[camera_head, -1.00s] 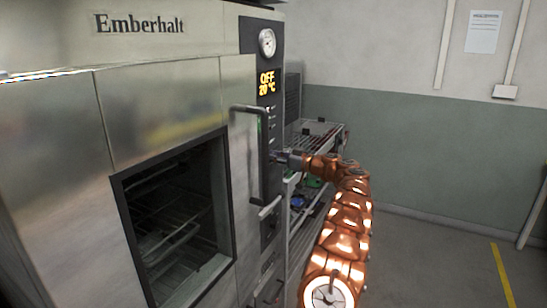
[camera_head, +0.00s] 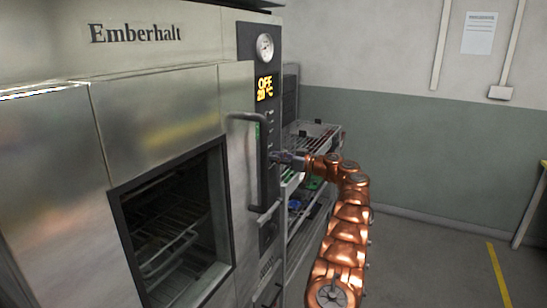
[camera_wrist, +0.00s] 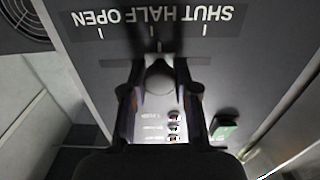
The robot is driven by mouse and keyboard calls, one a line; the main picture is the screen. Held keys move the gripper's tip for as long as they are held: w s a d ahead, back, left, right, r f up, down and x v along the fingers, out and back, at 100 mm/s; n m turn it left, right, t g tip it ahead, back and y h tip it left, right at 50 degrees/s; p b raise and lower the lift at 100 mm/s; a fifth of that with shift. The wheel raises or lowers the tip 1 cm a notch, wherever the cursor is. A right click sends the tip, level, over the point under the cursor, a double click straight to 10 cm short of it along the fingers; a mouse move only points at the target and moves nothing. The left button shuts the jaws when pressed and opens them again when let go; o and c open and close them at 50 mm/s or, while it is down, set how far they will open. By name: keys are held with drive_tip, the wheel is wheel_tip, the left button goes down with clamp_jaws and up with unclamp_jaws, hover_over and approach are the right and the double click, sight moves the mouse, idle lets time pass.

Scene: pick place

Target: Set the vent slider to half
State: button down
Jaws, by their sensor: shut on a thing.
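The vent slider's round grey knob (camera_wrist: 160,77) shows in the wrist view, on a dark panel (camera_wrist: 250,65). Above it are upside-down labels SHUT, HALF and OPEN, with OPEN at the left, HALF in the middle and SHUT at the right. My gripper (camera_wrist: 160,85) is shut on the knob, one finger on each side. In the head view my gripper (camera_head: 283,159) is at the oven's control panel (camera_head: 270,125), right of the door handle. The knob is too small to make out there.
The oven door's dark handle (camera_head: 262,165) stands out close left of my gripper. A wire rack cart (camera_head: 318,138) stands behind my arm. Open floor (camera_head: 425,260) lies at the right.

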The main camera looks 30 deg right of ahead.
drive_tip(key=shift+w+d, duration=0.15)
drive_tip(key=shift+d, duration=0.2)
drive_tip(key=c, duration=0.9)
unclamp_jaws()
drive_tip(key=v, duration=1.2)
drive_tip(key=shift+f, duration=0.15)
